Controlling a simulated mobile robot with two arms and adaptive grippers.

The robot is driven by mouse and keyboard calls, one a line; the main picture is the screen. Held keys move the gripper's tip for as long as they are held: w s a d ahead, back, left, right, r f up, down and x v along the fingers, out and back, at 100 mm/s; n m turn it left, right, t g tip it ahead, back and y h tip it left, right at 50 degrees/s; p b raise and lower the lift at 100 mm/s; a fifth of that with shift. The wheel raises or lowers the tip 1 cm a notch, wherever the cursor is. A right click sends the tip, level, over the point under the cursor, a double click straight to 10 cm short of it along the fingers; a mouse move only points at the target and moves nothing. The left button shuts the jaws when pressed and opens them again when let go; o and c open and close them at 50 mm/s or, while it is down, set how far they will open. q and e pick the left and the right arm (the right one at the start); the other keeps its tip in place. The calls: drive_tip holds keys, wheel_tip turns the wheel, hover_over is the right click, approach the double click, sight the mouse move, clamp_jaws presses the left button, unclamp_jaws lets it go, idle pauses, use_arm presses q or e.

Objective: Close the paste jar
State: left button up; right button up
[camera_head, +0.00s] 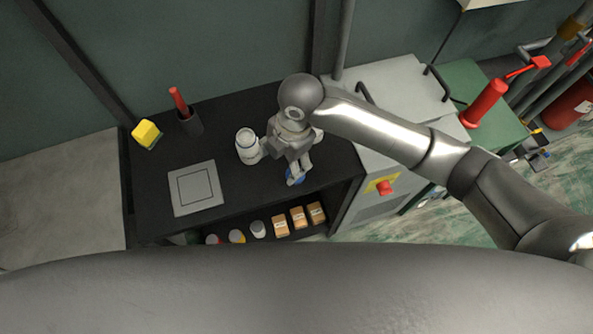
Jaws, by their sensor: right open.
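The white paste jar (247,148) stands upright on the black table top, just left of my right gripper. Its top looks pale with no coloured lid on it, though the detail is small. A small blue round thing (295,177), which looks like the lid, is at the tips of my right gripper's fingers near the table's front edge. My right gripper (283,163) is open and points down over the table. One finger is close beside the jar; I cannot tell if it touches. The gripper partly covers the blue thing. My left gripper is not in view.
A grey square plate (195,187) lies at the left of the table. A yellow block (146,134) and a dark cup with a red-handled tool (188,118) stand behind it. Boxes (298,217) and small jars sit on the shelf below. A grey machine (385,115) adjoins the table's right side.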

drive_tip(key=shift+w+d+r+n+h, duration=0.2)
drive_tip(key=shift+w+d+n+h, duration=0.1)
drive_tip(key=shift+d+n, duration=0.25)
drive_tip(key=shift+w+d+r+n+h, duration=0.15)
drive_tip(key=shift+w+d+n+h, duration=0.15)
drive_tip(key=shift+d, duration=0.3)
drive_tip(key=shift+w+d+r+n+h, duration=0.2)
drive_tip(key=shift+w+d+n+h, duration=0.1)
drive_tip(key=shift+d+n, duration=0.25)
drive_tip(key=shift+f+p, duration=0.4)
drive_tip(key=shift+f, duration=2.4)
drive_tip(key=shift+f, duration=0.25)
drive_tip(key=f, duration=0.1)
drive_tip(key=f+p, duration=0.1)
drive_tip(key=f, duration=0.1)
drive_tip(key=shift+a+f+p, duration=0.15)
drive_tip(key=shift+a+p, duration=0.1)
drive_tip(key=shift+p, duration=0.05)
drive_tip(key=shift+w+f, duration=0.1)
drive_tip(key=shift+f, duration=0.6)
